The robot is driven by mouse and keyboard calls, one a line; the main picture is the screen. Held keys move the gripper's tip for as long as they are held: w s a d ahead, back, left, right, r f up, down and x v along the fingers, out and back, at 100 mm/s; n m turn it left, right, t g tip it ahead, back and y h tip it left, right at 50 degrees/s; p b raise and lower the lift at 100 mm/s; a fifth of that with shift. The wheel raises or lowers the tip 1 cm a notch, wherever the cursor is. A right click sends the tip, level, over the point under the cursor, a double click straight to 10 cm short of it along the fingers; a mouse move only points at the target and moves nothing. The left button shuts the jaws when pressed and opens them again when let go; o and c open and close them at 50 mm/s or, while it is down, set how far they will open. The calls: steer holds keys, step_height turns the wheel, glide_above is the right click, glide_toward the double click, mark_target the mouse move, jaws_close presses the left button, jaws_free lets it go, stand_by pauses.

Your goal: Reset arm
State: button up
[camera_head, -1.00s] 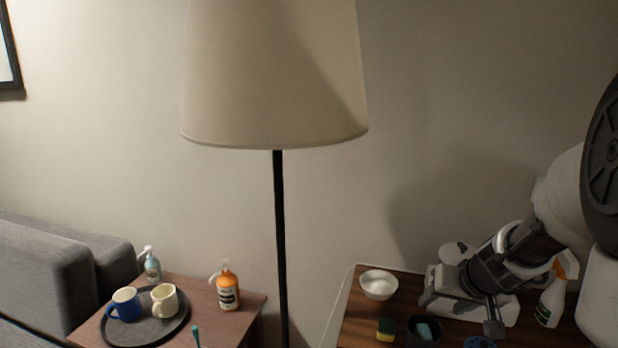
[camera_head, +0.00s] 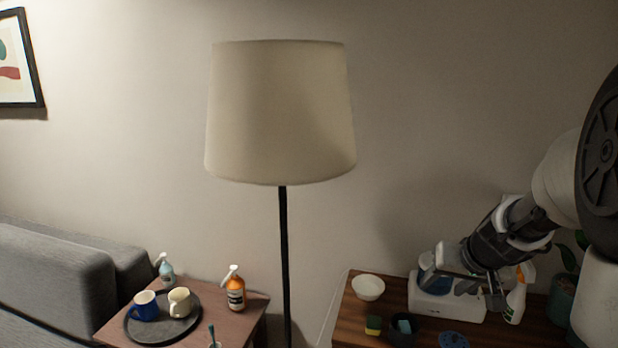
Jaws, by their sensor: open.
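My arm comes in from the right edge, and my gripper (camera_head: 466,284) hangs at its end over the wooden table (camera_head: 348,322) on the right. Its fingers are apart, and I see nothing held between them. A white box-like item (camera_head: 430,307) with a blue part on top is just below and behind the gripper. The gripper covers part of it, and I cannot tell whether they touch.
Near the gripper are a white spray bottle (camera_head: 516,303), a white bowl (camera_head: 368,288), a dark bowl (camera_head: 403,331), a sponge (camera_head: 373,325) and a plant pot (camera_head: 562,298). A floor lamp (camera_head: 280,115) stands between this table and the side table (camera_head: 253,312) beside the sofa (camera_head: 55,285).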

steer(key=shift+r, duration=0.2)
steer(key=s+a+r+n+y+p, duration=0.1)
steer(key=s+a+r+n+p, duration=0.15)
steer(key=a+r, duration=0.5)
steer(key=s+a+r+n+y+p, duration=0.1)
steer(key=s+a+r+p, duration=0.1)
steer(key=s+a+r, duration=0.5)
steer(key=s+r+h+p, duration=0.1)
steer(key=s+p, duration=0.1)
steer(key=s, duration=0.5)
steer(key=s+r+g+h+p, duration=0.1)
steer(key=s+r+p, duration=0.1)
steer(key=s, duration=0.5)
steer(key=shift+s+a+r+m+p, duration=0.2)
steer(key=shift+s+r+m+p, duration=0.1)
steer(key=shift+m+p, duration=0.15)
